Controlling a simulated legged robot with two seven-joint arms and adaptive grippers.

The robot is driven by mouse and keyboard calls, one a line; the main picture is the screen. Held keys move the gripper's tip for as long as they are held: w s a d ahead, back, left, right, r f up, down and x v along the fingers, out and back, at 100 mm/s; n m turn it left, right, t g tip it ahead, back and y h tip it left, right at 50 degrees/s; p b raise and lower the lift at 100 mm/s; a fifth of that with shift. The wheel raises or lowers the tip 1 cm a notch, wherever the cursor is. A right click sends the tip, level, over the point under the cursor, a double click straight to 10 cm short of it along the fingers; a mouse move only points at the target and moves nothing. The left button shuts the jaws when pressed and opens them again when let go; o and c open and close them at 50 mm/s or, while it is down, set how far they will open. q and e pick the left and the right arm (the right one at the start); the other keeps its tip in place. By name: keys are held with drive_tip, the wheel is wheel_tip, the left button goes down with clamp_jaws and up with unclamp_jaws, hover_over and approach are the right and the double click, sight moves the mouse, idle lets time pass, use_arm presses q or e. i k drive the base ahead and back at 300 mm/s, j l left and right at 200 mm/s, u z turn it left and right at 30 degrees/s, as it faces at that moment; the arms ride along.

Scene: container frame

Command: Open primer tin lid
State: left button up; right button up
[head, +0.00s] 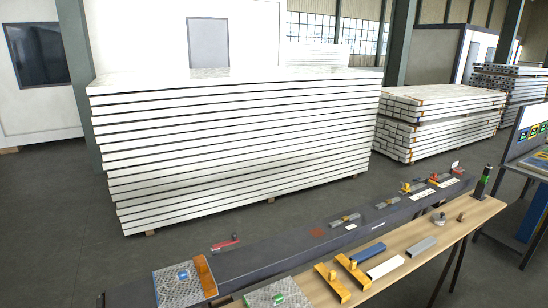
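I cannot make out a primer tin for certain. A dark upright cylinder with a green band (483,181) stands at the far right end of the wooden bench (400,228). Two small metallic round pieces, one to the left (438,218) and one to the right (461,217), sit on the bench; they are too small to tell what they are. No lid can be told apart. Neither of my grippers is in view.
Yellow brackets (332,282), a white block (385,267) and a grey block (421,246) lie on the bench. Stacked panels (240,150) stand behind.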

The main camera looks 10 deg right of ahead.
sight(437, 217)
drive_tip(key=l+u, duration=0.35)
drive_tip(key=l, duration=0.25)
drive_tip(key=l+u, duration=0.4)
drive_tip(key=l, duration=0.25)
drive_tip(key=l+u, duration=0.35)
drive_tip(key=l, duration=0.25)
drive_tip(key=l+z, duration=0.35)
drive_tip(key=l, duration=0.4)
drive_tip(key=i, duration=0.05)
